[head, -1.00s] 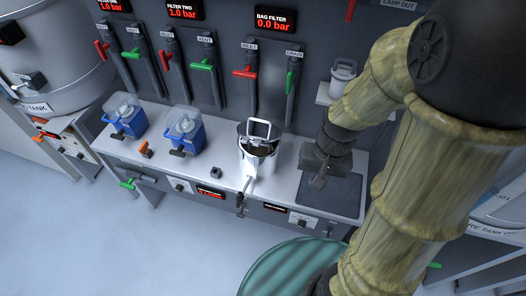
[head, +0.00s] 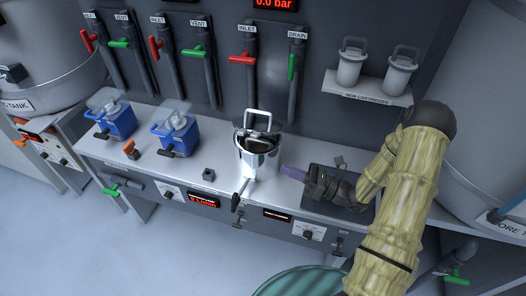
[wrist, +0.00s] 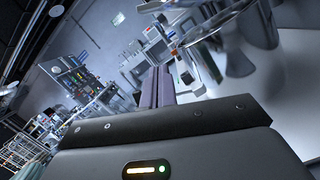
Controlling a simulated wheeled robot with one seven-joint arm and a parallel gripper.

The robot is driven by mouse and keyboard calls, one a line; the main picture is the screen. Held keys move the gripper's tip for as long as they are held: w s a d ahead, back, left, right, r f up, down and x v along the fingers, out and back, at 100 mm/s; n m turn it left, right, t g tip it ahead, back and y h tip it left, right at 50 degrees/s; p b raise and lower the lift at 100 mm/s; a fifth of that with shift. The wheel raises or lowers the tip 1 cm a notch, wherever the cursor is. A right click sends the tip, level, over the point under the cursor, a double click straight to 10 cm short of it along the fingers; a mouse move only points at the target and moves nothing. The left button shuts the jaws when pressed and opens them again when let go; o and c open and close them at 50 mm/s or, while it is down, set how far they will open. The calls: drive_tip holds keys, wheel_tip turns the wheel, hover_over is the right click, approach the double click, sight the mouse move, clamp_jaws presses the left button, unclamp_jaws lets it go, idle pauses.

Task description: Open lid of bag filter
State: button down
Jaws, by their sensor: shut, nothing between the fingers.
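The bag filter (head: 258,163) is a shiny metal pot on the bench, under the 0.0 bar display. Its mouth is uncovered enough to show a dark inside. Its lid (head: 257,122), with a square bail-like handle, appears raised at the rear of the mouth. A dark-handled lever or valve (head: 236,201) hangs at its front. My gripper (head: 284,169) is just right of the pot, low over the bench, pointing left at it, apart from it. Its purple fingers are shut and empty; they also show in the wrist view (wrist: 157,74), with shiny metal at upper right.
Two blue filter housings (head: 118,122) (head: 182,138) stand left on the bench (head: 150,160). Red and green valve handles line the panel behind. A shelf (head: 370,96) with two white cartridges is at right. A dark mat (head: 325,178) lies under my arm. A green drum (head: 300,283) stands in front.

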drive_tip(key=shift+w+d+f+m+t, duration=0.15)
drive_tip(key=shift+w+d+m+t, duration=0.2)
drive_tip(key=shift+m+t, duration=0.2)
drive_tip(key=w+a+r, duration=0.2)
drive_tip(key=w+a+r+p, duration=0.1)
drive_tip(key=a+r, duration=0.1)
drive_tip(key=a, duration=0.1)
drive_tip(key=w+a+r+p, duration=0.1)
drive_tip(key=w+a, duration=0.1)
drive_tip(key=a, duration=0.1)
drive_tip(key=shift+w+r, duration=0.35)
drive_tip(key=shift+r, duration=0.05)
drive_tip(key=shift+w+a+r+p, duration=0.15)
drive_tip(key=shift+a+r+p, duration=0.05)
drive_tip(key=shift+p, duration=0.15)
